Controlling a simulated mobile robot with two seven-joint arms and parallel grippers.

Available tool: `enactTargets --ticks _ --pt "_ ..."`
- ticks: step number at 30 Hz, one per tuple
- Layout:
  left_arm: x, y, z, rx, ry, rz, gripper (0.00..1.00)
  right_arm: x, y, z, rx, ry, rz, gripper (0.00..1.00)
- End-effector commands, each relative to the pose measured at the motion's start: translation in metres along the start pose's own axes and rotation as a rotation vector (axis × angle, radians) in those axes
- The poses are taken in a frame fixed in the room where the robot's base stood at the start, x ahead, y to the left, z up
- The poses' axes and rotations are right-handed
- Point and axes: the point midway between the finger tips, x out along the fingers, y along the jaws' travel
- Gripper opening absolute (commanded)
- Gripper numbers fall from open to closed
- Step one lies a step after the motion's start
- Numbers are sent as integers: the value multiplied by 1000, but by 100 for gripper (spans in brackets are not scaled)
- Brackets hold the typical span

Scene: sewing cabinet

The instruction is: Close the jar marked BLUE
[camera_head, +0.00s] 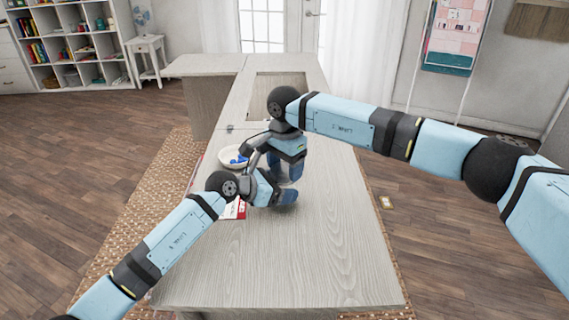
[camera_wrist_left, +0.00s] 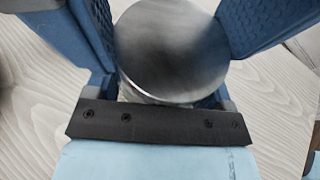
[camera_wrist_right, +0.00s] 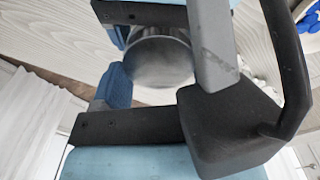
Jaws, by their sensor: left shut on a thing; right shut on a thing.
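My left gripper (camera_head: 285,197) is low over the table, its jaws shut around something. In the left wrist view its blue fingers flank a round grey metal lid (camera_wrist_left: 172,50), with a pale, glassy strip of the jar (camera_wrist_left: 128,90) below the lid's edge. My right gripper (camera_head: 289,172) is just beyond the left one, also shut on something. In the right wrist view a round grey metal disc (camera_wrist_right: 158,62), apparently a lid, lies between its fingers. The hands hide the held things in the head view. No BLUE marking is readable, and I cannot tell how lid and jar meet.
A white bowl (camera_head: 226,163) with blue pieces sits left of my grippers on the pale wooden table (camera_head: 300,265). A red and white card (camera_head: 233,210) lies beside the left gripper. The near and right tabletop is clear. A shelf (camera_head: 75,50) stands far left.

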Motion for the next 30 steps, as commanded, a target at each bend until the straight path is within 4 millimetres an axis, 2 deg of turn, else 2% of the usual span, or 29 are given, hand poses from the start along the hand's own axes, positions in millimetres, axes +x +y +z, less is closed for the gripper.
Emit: enactTargets --ticks 5,12,15,25,26,28,30 --pt "0 0 2 1 -3 0 9 1 0 1 76 -1 1 46" --pt "0 0 2 1 -3 0 9 1 2 2 447 -2 2 46" --pt "0 0 2 1 -3 0 9 1 3 2 539 -2 2 46" --pt "0 0 2 1 -3 0 9 1 3 2 568 -2 2 46" --pt "0 0 2 1 -3 0 9 1 3 2 568 -2 2 75" --pt "0 0 2 1 -3 0 9 1 3 2 567 -2 2 91" --pt "0 0 2 1 -3 0 9 1 3 2 567 -1 2 93"
